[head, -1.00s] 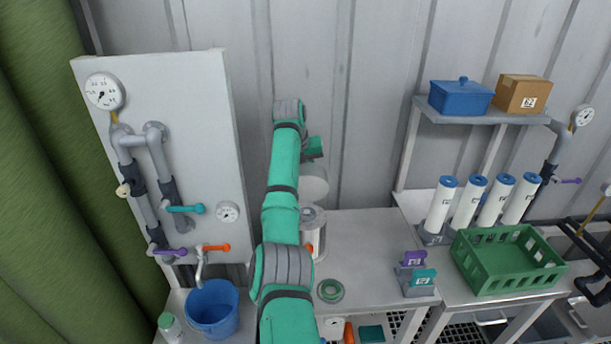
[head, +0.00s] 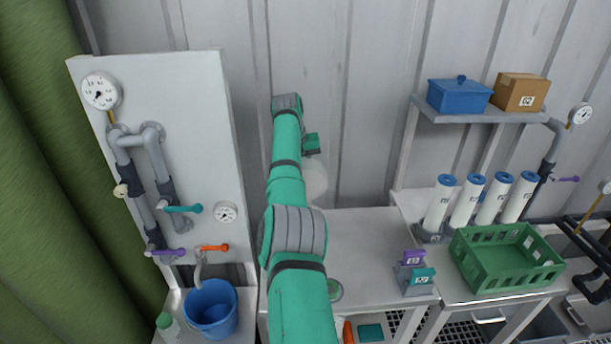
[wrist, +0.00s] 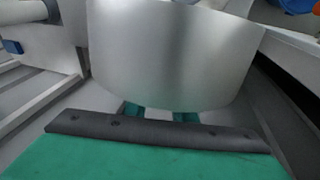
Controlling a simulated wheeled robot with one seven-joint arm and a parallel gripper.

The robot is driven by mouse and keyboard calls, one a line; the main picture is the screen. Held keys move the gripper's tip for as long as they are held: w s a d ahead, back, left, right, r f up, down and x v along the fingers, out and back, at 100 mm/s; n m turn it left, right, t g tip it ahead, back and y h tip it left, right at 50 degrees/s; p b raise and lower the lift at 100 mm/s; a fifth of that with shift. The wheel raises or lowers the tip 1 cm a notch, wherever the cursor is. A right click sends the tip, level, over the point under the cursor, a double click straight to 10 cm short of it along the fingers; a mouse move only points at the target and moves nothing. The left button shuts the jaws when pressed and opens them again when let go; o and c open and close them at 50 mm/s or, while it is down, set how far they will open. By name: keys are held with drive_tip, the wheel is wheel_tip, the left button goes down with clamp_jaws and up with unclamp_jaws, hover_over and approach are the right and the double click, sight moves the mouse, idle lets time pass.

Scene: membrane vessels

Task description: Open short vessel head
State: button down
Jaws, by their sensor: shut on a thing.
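A pale metallic cylinder, which looks like the short vessel head (wrist: 170,50), fills the upper middle of the wrist view. It also shows in the head view (head: 315,180), to the right of my arm and above the bench. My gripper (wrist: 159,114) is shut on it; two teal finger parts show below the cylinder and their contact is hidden. The short vessel's body is hidden behind my arm in the head view. A green ring (head: 335,290) lies on the bench, partly covered by my arm.
A pipe panel (head: 207,110) and a blue bucket (head: 211,312) stand on the left. On the right are a green crate (head: 505,270), several white cartridges (head: 466,205) and a purple and teal clip holder (head: 414,272). The bench (head: 365,245) between is clear.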

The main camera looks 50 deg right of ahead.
drive_tip(key=shift+f, duration=0.2)
drive_tip(key=c, duration=1.5)
unclamp_jaws()
drive_tip(key=shift+s+d, duration=0.15)
drive_tip(key=v, duration=1.1)
drive_tip(key=shift+w+a, duration=0.2)
drive_tip(key=shift+a, duration=0.05)
